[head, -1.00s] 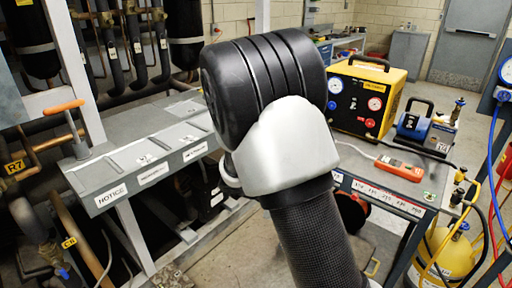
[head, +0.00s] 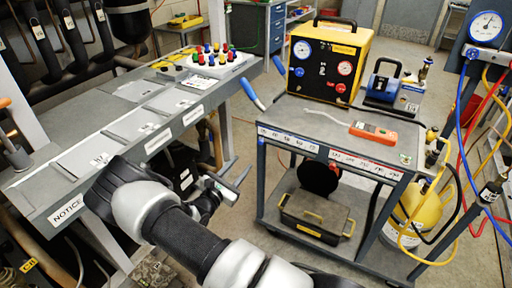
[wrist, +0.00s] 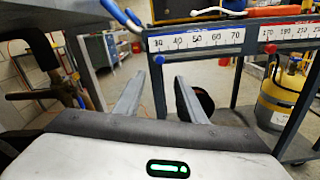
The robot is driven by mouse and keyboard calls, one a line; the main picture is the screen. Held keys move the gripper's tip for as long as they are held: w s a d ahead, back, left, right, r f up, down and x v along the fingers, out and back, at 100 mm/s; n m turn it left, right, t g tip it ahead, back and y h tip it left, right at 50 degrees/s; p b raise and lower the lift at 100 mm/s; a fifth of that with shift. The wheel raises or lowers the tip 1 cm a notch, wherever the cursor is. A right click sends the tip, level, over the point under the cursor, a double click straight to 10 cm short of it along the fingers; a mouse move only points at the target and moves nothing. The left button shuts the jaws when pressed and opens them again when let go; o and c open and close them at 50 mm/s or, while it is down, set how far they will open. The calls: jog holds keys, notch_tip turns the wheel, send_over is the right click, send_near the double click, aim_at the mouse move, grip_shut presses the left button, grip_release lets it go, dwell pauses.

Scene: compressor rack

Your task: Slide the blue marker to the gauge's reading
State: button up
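The blue marker (wrist: 159,59) sits at the left end of the white scale strip (wrist: 200,38), close to the 30, on the front edge of the cart. In the head view the blue marker (head: 262,140) is tiny. A large blue-rimmed gauge (head: 487,27) hangs at the upper right; its needle is too small to read. The yellow unit carries a left gauge (head: 302,49) and a red-ringed right gauge (head: 345,68). My gripper (head: 228,186) is open and empty, in front of and below the cart's left front corner. The wrist view shows its fingers (wrist: 158,95) apart, below the marker.
A red marker (wrist: 270,47) sits on the second scale to the right. The cart (head: 300,118) carries an orange meter (head: 373,132) and a blue pump (head: 385,84). A grey bench (head: 110,130) stands left. A yellow cylinder (head: 412,225) and hoses stand right.

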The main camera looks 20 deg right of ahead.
aim_at(260, 143)
jog(key=b+x, duration=0.2)
jog(key=x, duration=1.1)
jog(key=shift+a, duration=0.1)
grip_shut()
